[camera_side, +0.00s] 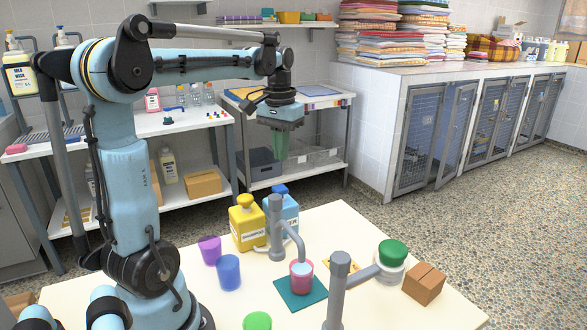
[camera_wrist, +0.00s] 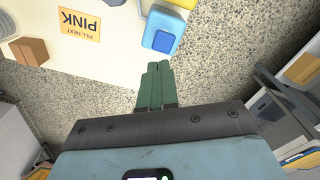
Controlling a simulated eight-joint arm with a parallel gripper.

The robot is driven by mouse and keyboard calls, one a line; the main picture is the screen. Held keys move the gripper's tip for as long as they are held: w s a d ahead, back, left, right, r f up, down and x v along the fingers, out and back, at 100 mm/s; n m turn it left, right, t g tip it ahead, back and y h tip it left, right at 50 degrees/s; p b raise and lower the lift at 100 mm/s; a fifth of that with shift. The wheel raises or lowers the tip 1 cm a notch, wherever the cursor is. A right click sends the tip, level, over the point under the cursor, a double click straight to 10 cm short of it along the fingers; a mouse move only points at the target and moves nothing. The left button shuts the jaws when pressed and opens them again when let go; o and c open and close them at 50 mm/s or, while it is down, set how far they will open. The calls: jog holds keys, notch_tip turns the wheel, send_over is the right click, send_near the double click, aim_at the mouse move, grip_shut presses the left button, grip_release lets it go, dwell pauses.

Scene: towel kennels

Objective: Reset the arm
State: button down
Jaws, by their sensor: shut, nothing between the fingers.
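My gripper (camera_side: 281,155), with green fingers, hangs above and behind the far edge of the cream table (camera_side: 400,305), pointing down. It is shut and empty, clear of everything. In the wrist view its closed fingers (camera_wrist: 158,66) are side by side over the floor, near the blue bottle (camera_wrist: 165,35). On the table a pink cup (camera_side: 301,277) stands on a teal mat (camera_side: 312,297) under the spout of a grey post (camera_side: 274,220). A purple cup (camera_side: 210,250) and a blue cup (camera_side: 228,272) stand to the left.
A yellow bottle (camera_side: 248,228) stands beside the blue bottle (camera_side: 283,205). A second grey post (camera_side: 337,290), a green-topped white container (camera_side: 392,258) and a brown block (camera_side: 424,284) are at right. A pink-fill sign (camera_wrist: 79,24) lies on the table. Shelves and kennels (camera_side: 418,140) stand behind.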

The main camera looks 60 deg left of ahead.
jog(key=s+d+f+m+t, duration=0.1)
jog(key=d+f+m+t, duration=0.2)
jog(key=d, duration=0.7)
jog(key=s+d+f+m+t, duration=0.1)
jog(key=d+f+t, duration=0.3)
jog(key=d, duration=0.7)
jog(key=shift+s+m, duration=0.35)
jog(key=shift+m, duration=0.55)
